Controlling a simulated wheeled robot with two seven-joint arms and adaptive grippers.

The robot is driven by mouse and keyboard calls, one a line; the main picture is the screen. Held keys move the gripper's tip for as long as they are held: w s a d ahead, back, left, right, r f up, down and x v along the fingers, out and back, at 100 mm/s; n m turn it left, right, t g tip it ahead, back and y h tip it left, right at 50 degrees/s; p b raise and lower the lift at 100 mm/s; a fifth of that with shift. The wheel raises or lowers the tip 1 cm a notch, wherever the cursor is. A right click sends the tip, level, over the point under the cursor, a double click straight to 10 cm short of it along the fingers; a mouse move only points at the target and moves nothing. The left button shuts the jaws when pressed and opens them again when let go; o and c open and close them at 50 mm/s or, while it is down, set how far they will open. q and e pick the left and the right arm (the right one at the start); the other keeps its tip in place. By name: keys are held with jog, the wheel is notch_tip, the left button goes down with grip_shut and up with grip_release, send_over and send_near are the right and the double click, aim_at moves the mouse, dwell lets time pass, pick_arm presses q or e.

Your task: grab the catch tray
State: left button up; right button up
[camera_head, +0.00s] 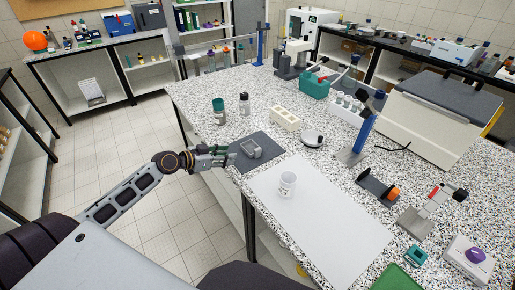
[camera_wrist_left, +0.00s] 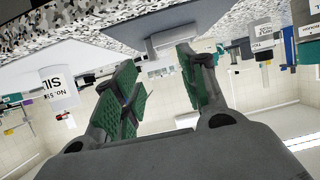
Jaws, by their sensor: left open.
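The catch tray (camera_head: 251,148), a small grey open dish, sits on a dark grey mat (camera_head: 271,139) near the table's left edge. My left gripper (camera_head: 231,158) is at the table edge just left of the tray, open and apparently empty. In the left wrist view, which is tilted upside down, the green-padded fingers of the gripper (camera_wrist_left: 158,65) are spread apart. The grey tray (camera_wrist_left: 172,40) shows beyond and between the fingertips, apart from them as far as I can tell. My right gripper is not in view.
A white labelled cup (camera_head: 288,185) stands on a white sheet (camera_head: 325,225) nearer me. A green-lidded jar (camera_head: 219,110) and a grey-capped bottle (camera_head: 244,103) stand behind the mat.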

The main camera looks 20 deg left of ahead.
aim_at(256, 149)
pick_arm(q)
jog(key=shift+w+d+r, duration=0.2)
jog(key=shift+d+r, duration=0.3)
jog(key=shift+w+d+r, duration=0.15)
jog(key=shift+d+r, duration=0.3)
jog(key=shift+w+d+f+h+p, duration=0.1)
jog(key=shift+w+d+f, duration=0.15)
jog(key=shift+w, duration=0.25)
jog(key=shift+w+d+f+h+p, duration=0.1)
jog(key=shift+w+d+f+p, duration=0.1)
jog(key=shift+w+d, duration=0.25)
jog(key=shift+w+d+f+h+p, duration=0.1)
jog(key=shift+w+d+f, duration=0.1)
jog(key=shift+w, duration=0.4)
jog(key=shift+p+x, duration=0.35)
jog(key=shift+x, duration=1.95)
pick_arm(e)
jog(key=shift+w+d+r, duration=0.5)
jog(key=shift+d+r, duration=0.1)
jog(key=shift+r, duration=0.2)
